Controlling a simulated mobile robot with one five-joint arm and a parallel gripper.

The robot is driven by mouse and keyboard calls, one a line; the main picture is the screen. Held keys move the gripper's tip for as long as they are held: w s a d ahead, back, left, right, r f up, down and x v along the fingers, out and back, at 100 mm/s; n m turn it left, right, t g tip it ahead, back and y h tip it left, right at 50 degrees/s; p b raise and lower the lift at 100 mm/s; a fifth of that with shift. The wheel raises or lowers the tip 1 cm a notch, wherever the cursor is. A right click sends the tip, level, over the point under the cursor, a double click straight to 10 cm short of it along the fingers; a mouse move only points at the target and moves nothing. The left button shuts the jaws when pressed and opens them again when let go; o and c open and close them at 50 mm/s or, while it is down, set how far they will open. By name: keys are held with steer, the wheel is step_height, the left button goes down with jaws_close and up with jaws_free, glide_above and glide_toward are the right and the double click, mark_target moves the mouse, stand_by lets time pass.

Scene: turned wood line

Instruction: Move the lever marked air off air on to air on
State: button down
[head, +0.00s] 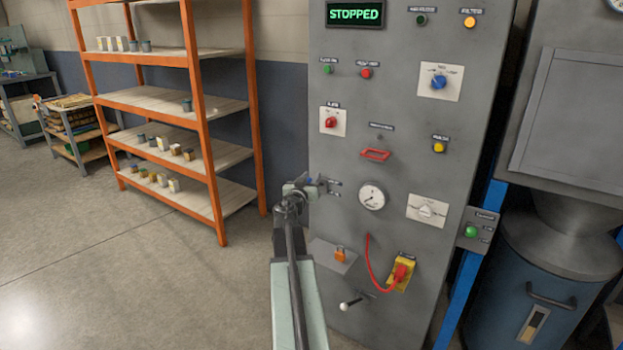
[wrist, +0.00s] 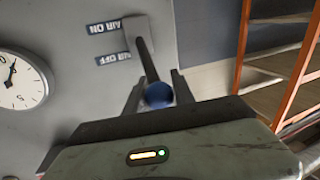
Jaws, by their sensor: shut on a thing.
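The air lever (wrist: 147,62) has a dark shaft running from a grey mount on the panel to a round blue knob (wrist: 158,94). In the wrist view the picture is upside down, and the shaft slants down past the AIR OFF label (wrist: 113,58), away from the AIR ON label (wrist: 103,27). My gripper (wrist: 157,90) is shut on the blue knob, with one finger on each side. In the head view my gripper (head: 303,187) is at the panel's left edge. There it hides the lever, and the small labels beside it cannot be read.
The grey panel (head: 400,120) carries a round gauge (head: 372,196), a red handle (head: 375,154), an orange padlock (head: 340,254), a yellow-backed red switch (head: 401,272) and a white-knobbed lever (head: 346,305). An orange shelf rack (head: 205,130) stands left. Floor between is clear.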

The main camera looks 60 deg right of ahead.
stand_by(0.7)
steer(key=shift+a+f+b, duration=0.35)
steer(key=shift+f+b, duration=0.25)
steer(key=shift+f, duration=0.05)
steer(key=f+b, duration=0.1)
steer(key=a+f+b, duration=0.1)
steer(key=f+b, duration=0.1)
steer(key=b, duration=0.1)
steer(key=shift+a+f, duration=0.3)
steer(key=shift+f, duration=0.1)
steer(key=c, duration=1.1)
jaws_free()
steer(key=shift+d, duration=0.1)
steer(key=v, duration=0.8)
